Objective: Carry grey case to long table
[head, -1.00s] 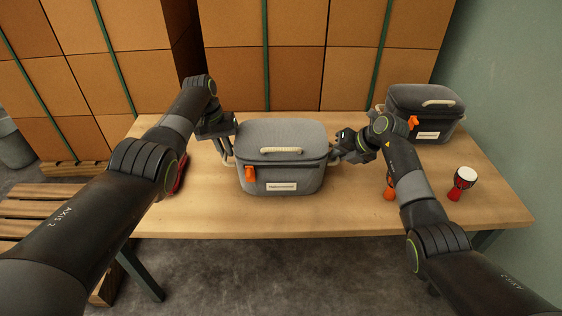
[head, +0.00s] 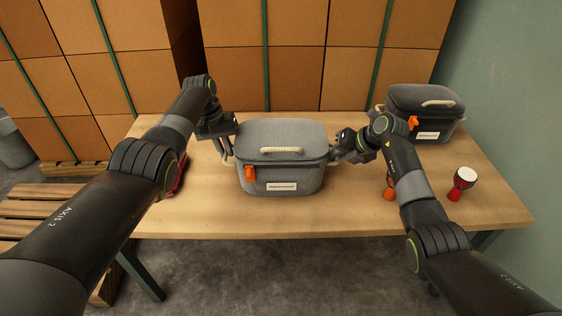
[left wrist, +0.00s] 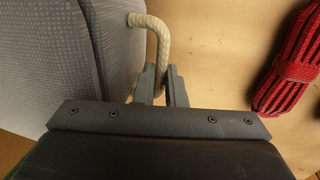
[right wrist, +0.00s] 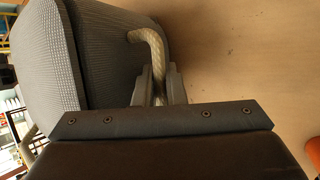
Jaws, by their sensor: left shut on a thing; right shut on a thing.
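The grey case (head: 283,158) is upright at the middle of the long wooden table (head: 300,222), with a cream handle on its lid and an orange tag in front. I cannot tell whether its base touches the tabletop. My left gripper (head: 227,150) is at its left side, shut on a cream rope side handle (left wrist: 160,40) in the left wrist view. My right gripper (head: 340,152) is at its right side, shut on the other rope side handle (right wrist: 150,45) in the right wrist view.
A darker case (head: 425,112) stands at the table's back right. A small red goblet drum (head: 462,183) and an orange thing (head: 390,190) are near the right arm. A red ribbed thing (left wrist: 292,62) lies left of the case. Stacked cartons (head: 295,60) rise behind the table.

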